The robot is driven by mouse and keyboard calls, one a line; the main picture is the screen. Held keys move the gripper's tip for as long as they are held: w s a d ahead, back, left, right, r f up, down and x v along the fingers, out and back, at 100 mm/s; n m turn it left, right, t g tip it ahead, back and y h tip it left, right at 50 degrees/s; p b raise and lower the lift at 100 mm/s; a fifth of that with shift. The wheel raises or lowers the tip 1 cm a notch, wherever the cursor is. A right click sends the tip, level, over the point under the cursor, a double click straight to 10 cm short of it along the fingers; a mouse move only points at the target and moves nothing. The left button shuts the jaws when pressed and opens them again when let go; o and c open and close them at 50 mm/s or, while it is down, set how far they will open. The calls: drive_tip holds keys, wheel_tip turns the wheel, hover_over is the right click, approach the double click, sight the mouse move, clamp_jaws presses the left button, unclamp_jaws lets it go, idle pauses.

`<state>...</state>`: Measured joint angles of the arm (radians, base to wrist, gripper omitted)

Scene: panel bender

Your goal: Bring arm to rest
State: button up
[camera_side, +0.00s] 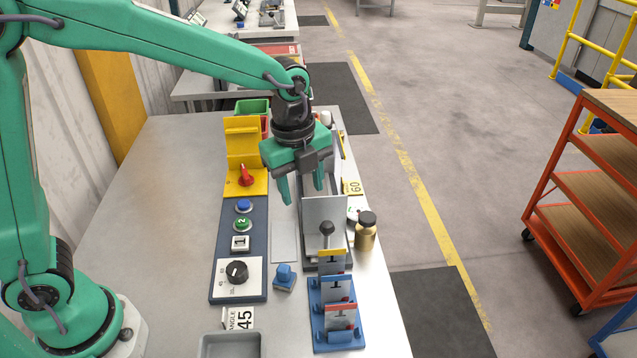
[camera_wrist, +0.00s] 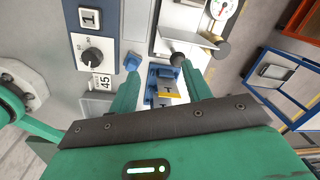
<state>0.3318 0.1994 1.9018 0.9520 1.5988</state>
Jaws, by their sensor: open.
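My gripper (camera_side: 304,190) hangs from my green arm above the work table, its fingers pointing down and apart with nothing between them. In the side view it is over the bender (camera_side: 325,217), a grey machine with a grey plate and a black-knobbed lever, and partly hides it. The wrist view shows both green fingers of my gripper (camera_wrist: 163,80) spread, with the table beyond them. A control panel (camera_side: 215,285) lies left of the bender, with a blue button, a green button and a black dial. I cannot tell the exact height of the fingers above the bender.
A blue rack (camera_side: 340,338) with upright plates stands at the front. A blue stamp-like block (camera_side: 284,279), a grey tray (camera_side: 230,345) and a brass bottle (camera_side: 366,232) are nearby. A yellow stand with a red switch (camera_side: 246,178) is behind the panel. The left table is bare.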

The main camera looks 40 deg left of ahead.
drive_tip(key=s+a+r+n+t, duration=0.2)
drive_tip(key=s+a+r+n, duration=0.2)
drive_tip(key=s+a+n, duration=0.3)
drive_tip(key=s+a+r+n+t, duration=0.2)
drive_tip(key=s+a+r+n, duration=0.2)
drive_tip(key=s+n, duration=0.6)
drive_tip(key=shift+s+a+n+t, duration=0.3)
drive_tip(key=shift+a+n, duration=1.05)
drive_tip(key=shift+n, duration=1.25)
